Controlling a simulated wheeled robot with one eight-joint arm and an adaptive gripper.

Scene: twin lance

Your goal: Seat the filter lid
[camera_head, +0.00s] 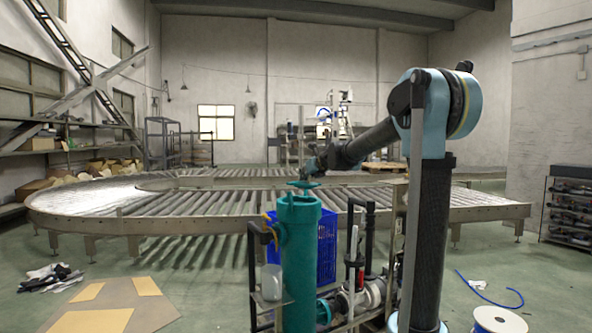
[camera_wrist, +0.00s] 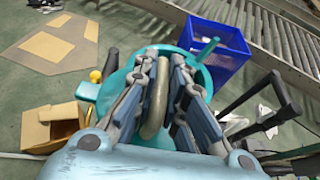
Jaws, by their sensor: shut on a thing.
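The teal filter housing (camera_head: 299,265) stands upright as a tall cylinder in the head view, with a thicker collar at its top. The teal filter lid (camera_head: 304,185) hangs just above the housing mouth, with a small gap visible. My gripper (camera_head: 311,167) is above the lid. In the wrist view my gripper (camera_wrist: 166,62) is shut on the lid's tan loop handle (camera_wrist: 155,105), which stands between the fingers. The teal lid (camera_wrist: 203,76) shows below the fingers. Fingers and palm hide much of the lid and the housing mouth, so I cannot tell how well they line up.
A roller conveyor (camera_head: 170,215) curves behind. Flat cardboard (camera_head: 115,308) lies on the floor at left. A blue hose (camera_head: 500,294) and white spool (camera_head: 498,320) lie at right.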

